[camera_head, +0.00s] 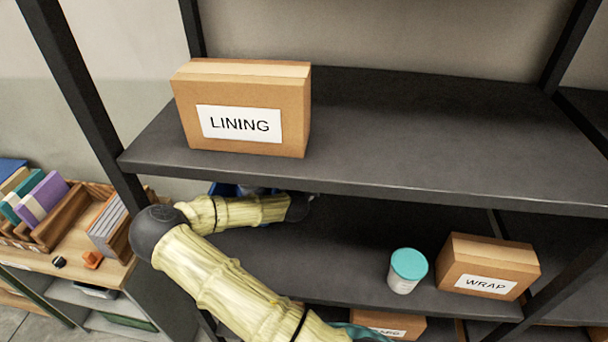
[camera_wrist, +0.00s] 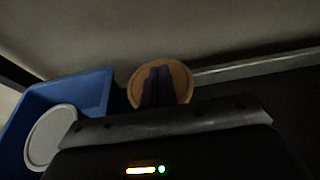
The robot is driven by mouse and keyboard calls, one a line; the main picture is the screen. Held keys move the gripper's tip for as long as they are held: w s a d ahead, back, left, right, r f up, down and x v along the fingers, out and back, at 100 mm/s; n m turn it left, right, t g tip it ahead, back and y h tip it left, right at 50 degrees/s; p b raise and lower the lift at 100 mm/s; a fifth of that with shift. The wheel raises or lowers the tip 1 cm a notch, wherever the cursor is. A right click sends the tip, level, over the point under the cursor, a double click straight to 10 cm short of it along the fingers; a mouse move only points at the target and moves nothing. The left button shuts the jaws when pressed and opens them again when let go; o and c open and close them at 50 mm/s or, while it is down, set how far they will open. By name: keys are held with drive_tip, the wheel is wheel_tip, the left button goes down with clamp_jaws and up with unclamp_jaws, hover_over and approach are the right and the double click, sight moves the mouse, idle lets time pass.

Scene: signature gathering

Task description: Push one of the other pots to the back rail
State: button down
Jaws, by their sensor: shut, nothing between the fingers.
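My gripper (camera_wrist: 157,72) is shut and empty, its dark fingers together in the wrist view. A pot with a tan-orange round lid (camera_wrist: 183,80) lies directly beyond the fingers, which cover its middle; I cannot tell whether they touch. The pale back rail (camera_wrist: 255,66) runs behind it to the right. A pot with a whitish lid (camera_wrist: 48,138) is at the lower left, overlapping the blue bin. A pot with a teal lid (camera_head: 408,264) stands near the front of the lower shelf in the head view, where the upper shelf hides most of my gripper.
A blue bin (camera_wrist: 75,92) is left of the fingers; its edge shows in the head view (camera_head: 226,189). The LINING box (camera_head: 240,108) stands on the upper shelf (camera_head: 400,140), above my forearm. The WRAP box (camera_head: 488,266) is right of the teal-lidded pot. The lower shelf's middle (camera_head: 330,255) is clear.

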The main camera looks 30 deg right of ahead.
drive_tip(key=shift+s+a+f, duration=0.4)
drive_tip(key=shift+s+f, duration=0.15)
drive_tip(key=shift+s, duration=0.05)
drive_tip(key=shift+s+a+r, duration=0.1)
drive_tip(key=shift+s+a, duration=0.1)
drive_tip(key=shift+s, duration=0.15)
drive_tip(key=shift+r+p, duration=0.35)
drive_tip(key=shift+r, duration=0.15)
drive_tip(key=shift+w+d+r, duration=0.15)
drive_tip(key=shift+d, duration=0.05)
drive_tip(key=shift+r, duration=0.1)
drive_tip(key=shift+a+r, duration=0.1)
drive_tip(key=shift+r, duration=0.05)
